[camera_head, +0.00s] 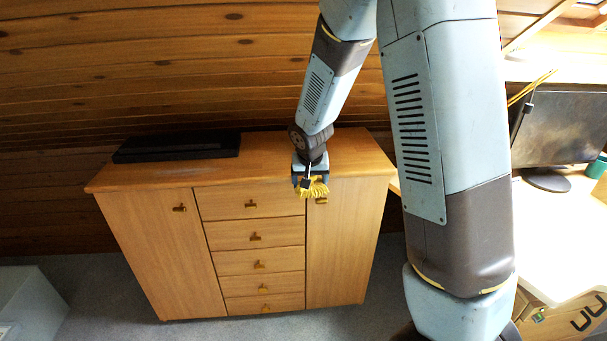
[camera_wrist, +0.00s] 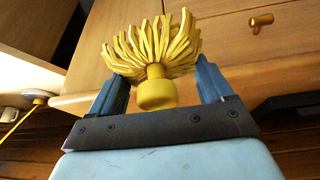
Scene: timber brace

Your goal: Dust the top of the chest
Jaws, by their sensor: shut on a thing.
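The wooden chest (camera_head: 250,240) stands against the plank wall, with doors on both sides and a column of drawers between. Its top (camera_head: 262,150) is bare apart from a flat black box at the back left. My gripper (camera_head: 311,180) is at the top's front edge, right of the middle, pointing down. It is shut on a yellow duster (camera_head: 314,190) with stringy strands. In the wrist view the duster (camera_wrist: 152,50) sits between the two blue fingers, strands fanned out, with the chest front behind. I cannot tell whether the strands touch the chest.
The flat black box (camera_head: 178,146) lies on the chest top, along its back left. A desk (camera_head: 560,235) with a dark monitor (camera_head: 563,130) stands at the right. A pale box (camera_head: 30,305) is on the carpet at lower left.

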